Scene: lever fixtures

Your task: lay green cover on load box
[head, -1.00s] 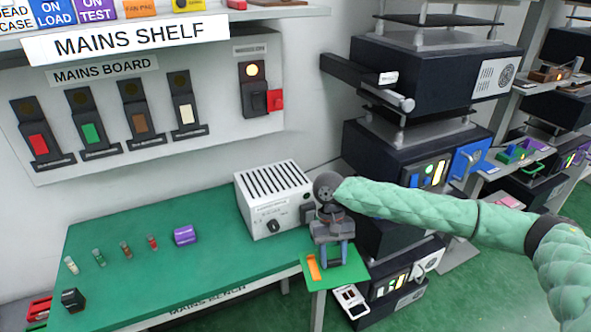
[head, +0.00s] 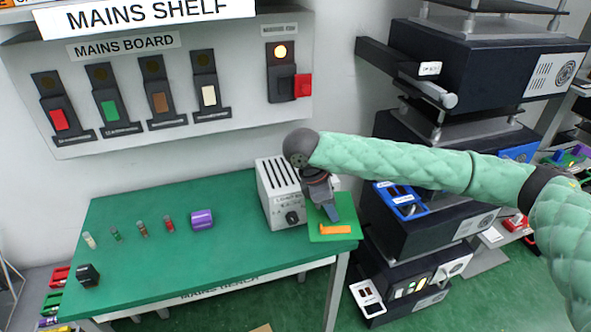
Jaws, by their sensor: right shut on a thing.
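The green cover (head: 345,237) is a flat square plate with an orange bar on it. My right gripper (head: 328,212) comes down over it and is shut on it; the exact grip point is partly hidden by the fingers. The cover is held at the bench's right end, just right of the load box and apart from its top as far as I can tell. The load box (head: 268,203) is a pale grey box with dark slots on top and a black knob in front. My wrist hides its right rear part. My left gripper is not in view.
A dark equipment rack (head: 420,205) stands close on the right. The mains board (head: 180,80) with coloured switches hangs on the wall behind.

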